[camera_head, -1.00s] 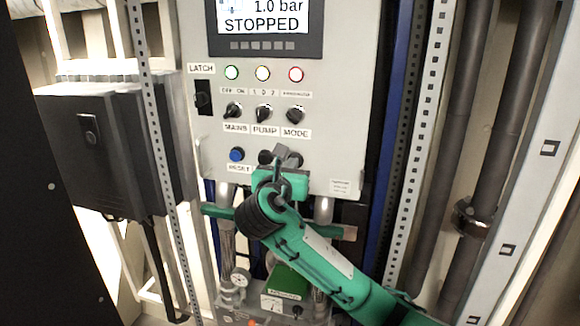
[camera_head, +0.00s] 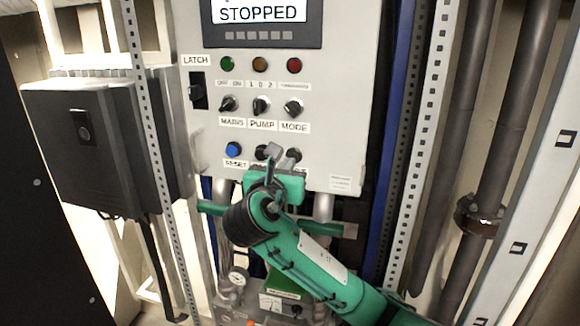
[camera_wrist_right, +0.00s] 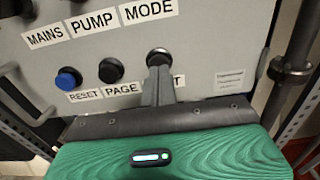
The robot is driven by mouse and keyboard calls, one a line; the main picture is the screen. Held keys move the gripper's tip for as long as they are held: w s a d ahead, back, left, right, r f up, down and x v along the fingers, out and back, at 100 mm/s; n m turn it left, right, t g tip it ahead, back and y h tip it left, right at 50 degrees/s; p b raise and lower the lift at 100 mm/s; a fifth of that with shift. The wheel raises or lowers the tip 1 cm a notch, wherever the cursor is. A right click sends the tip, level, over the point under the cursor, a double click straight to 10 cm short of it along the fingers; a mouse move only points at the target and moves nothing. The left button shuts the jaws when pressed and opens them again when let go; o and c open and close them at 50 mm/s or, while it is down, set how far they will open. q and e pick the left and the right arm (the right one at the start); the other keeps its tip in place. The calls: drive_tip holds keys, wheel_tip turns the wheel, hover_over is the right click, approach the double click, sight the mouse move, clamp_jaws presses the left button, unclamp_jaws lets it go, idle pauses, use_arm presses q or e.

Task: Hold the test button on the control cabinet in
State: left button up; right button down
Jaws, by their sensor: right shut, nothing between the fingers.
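The control cabinet (camera_head: 345,100) has a grey front with labelled knobs and buttons. The test button is the black one at the right of the lower row, beside PAGE; in the right wrist view the test button (camera_wrist_right: 159,56) shows just above my fingertips, its label mostly hidden. My right gripper (camera_head: 274,151) is in front of this row, shut and empty. In the right wrist view its fingertips (camera_wrist_right: 158,72) overlap the button's lower edge; I cannot tell whether they touch it. My left gripper is not in view.
A blue RESET button (camera_head: 233,149) and a black PAGE button (camera_wrist_right: 111,69) are to the left. Selector knobs (camera_head: 261,105) and three unlit lamps (camera_head: 260,65) are above. The display (camera_head: 262,20) reads STOPPED. Slotted rails and pipes (camera_head: 490,190) stand at the right.

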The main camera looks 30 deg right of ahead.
drive_tip(key=b+v, duration=0.2)
drive_tip(key=v, duration=0.9)
drive_tip(key=shift+s+a+b, duration=0.2)
drive_tip(key=shift+b, duration=0.15)
drive_tip(key=shift+r, duration=0.1)
